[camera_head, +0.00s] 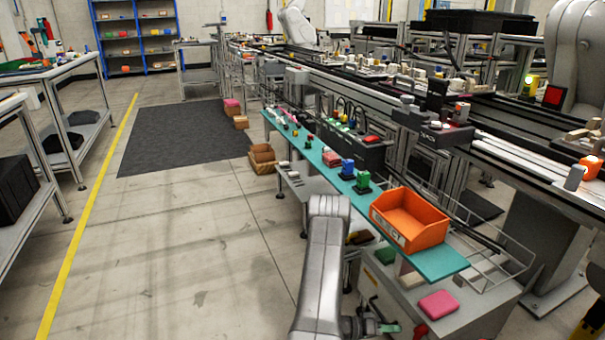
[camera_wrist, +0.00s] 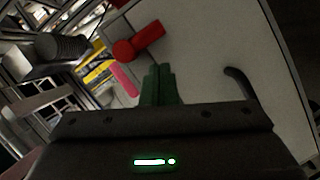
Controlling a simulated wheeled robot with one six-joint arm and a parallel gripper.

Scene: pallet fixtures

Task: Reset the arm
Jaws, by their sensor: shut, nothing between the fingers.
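My arm reaches down at the bottom middle of the head view. My gripper (camera_head: 388,327) shows only in part at the lower edge there, beside the front of the grey cabinet. In the wrist view, the green fingers of my gripper (camera_wrist: 160,72) are together with nothing between them. A red knob or handle (camera_wrist: 138,45) on a pale panel lies beyond the fingertips, apart from them. A red part (camera_head: 420,331) also shows near my gripper in the head view.
An orange bin (camera_head: 418,238) stands at the near end of a teal shelf (camera_head: 441,263), close to my arm. A pink block (camera_head: 438,304) lies on the cabinet top. A wire rack (camera_head: 492,250) stands to the right. The floor on the left (camera_head: 190,240) is clear.

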